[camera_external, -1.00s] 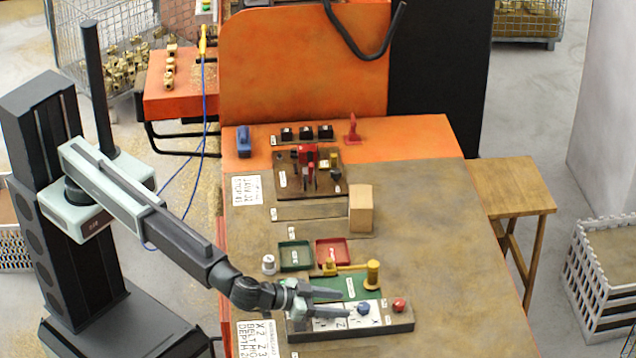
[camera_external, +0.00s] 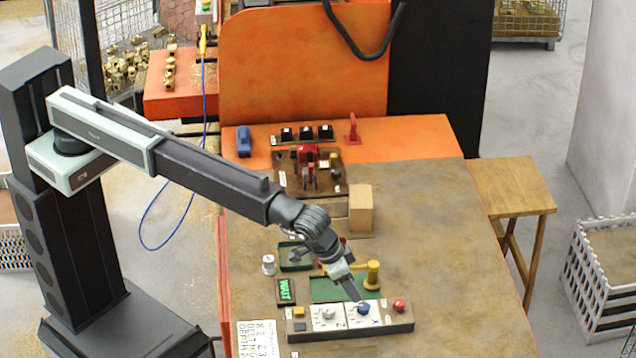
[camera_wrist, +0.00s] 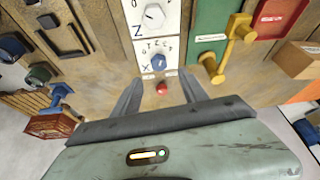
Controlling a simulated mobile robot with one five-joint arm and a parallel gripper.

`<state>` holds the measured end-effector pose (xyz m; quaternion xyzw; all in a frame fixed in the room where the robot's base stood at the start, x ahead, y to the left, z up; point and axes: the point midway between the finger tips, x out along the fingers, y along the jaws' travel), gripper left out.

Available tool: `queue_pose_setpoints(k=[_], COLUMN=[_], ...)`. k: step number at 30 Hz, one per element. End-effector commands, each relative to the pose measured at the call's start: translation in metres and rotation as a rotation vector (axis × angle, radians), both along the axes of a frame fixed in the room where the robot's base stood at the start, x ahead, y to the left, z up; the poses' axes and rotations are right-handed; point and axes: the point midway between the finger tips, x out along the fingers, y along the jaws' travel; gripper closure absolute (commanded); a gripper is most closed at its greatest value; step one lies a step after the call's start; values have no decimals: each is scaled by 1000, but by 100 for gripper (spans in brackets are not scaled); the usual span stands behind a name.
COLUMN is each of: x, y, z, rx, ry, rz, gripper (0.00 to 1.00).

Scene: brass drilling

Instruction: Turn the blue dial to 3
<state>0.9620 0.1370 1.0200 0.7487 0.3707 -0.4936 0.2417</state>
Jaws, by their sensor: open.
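The blue dial (camera_external: 363,308) is on the white plate marked X, toward the right of the low control box (camera_external: 378,325). In the wrist view the blue dial (camera_wrist: 159,62) sits just beyond the fingertips, roughly centred between them. In the wrist view my gripper (camera_wrist: 158,86) shows both fingers apart. I cannot tell whether a finger touches the dial.
A white dial (camera_external: 328,313) marked Z is left of the blue one. A red button (camera_external: 400,305) is to its right, and in the wrist view it shows between the fingers. A yellow lever (camera_external: 372,272) stands behind the box.

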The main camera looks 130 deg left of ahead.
Motion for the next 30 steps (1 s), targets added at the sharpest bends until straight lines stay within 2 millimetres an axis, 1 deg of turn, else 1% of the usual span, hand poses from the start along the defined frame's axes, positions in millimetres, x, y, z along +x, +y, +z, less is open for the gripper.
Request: queue_pose_setpoints(k=[1,8,11,18,21,24,30], x=[1,1,4,14,17,18,18], y=[0,1,4,16,20,23,23], z=[3,-8,-20,-61,-72,-75,-73], rx=[-12,-16,-15,-14,-14,-14,-14], ry=[5,7,7,4,4,4,4], rz=[-2,-4,-4,-3,-2,-3,-3], gripper=[49,49,49,49,49,49,49])
